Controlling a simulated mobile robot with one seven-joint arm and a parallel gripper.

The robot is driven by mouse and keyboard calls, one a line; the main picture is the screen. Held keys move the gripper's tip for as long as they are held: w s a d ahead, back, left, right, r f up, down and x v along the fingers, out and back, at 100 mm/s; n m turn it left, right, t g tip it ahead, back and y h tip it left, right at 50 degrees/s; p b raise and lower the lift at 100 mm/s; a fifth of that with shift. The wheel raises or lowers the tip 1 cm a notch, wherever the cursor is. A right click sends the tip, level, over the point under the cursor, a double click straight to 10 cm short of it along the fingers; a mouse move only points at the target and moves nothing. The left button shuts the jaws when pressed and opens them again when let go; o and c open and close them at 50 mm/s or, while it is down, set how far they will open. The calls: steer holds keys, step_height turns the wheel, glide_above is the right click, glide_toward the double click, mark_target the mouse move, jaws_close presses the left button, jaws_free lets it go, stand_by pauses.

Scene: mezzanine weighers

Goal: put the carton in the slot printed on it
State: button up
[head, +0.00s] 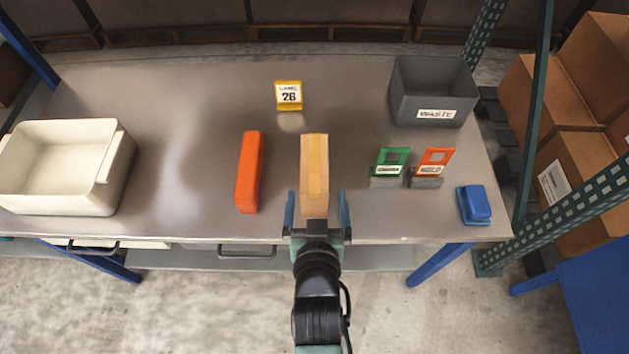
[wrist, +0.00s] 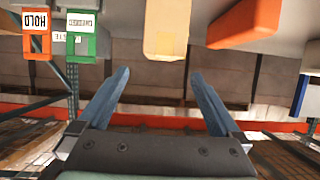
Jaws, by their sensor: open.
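The tan carton (head: 314,165) lies lengthwise near the table's front edge, with a paler strip along its top. My gripper (head: 317,210) is open and empty. In the head view its blue fingers flank the carton's near end. In the wrist view the fingers (wrist: 157,95) are apart from it. A green holder (head: 390,162) and an orange holder (head: 435,162) stand to the right; the wrist view reads HOLD on the orange one (wrist: 37,25).
An orange block (head: 249,172) lies left of the carton. A yellow sign (head: 289,95) reading 26 stands behind. A grey WASTE bin (head: 432,92) is at back right, a cream tub (head: 62,165) at left, and a blue object (head: 475,204) at right. The back-left tabletop is clear.

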mark_target(314, 164)
steer(key=x, duration=0.7)
steer(key=shift+a+f+x, duration=0.1)
steer(key=shift+x, duration=1.2)
steer(key=shift+a+f+x, duration=0.1)
steer(key=shift+f+x, duration=0.05)
steer(key=shift+x, duration=1.2)
steer(key=shift+s, duration=0.1)
steer(key=shift+c, duration=0.2)
jaws_close()
steer(key=shift+r, duration=0.15)
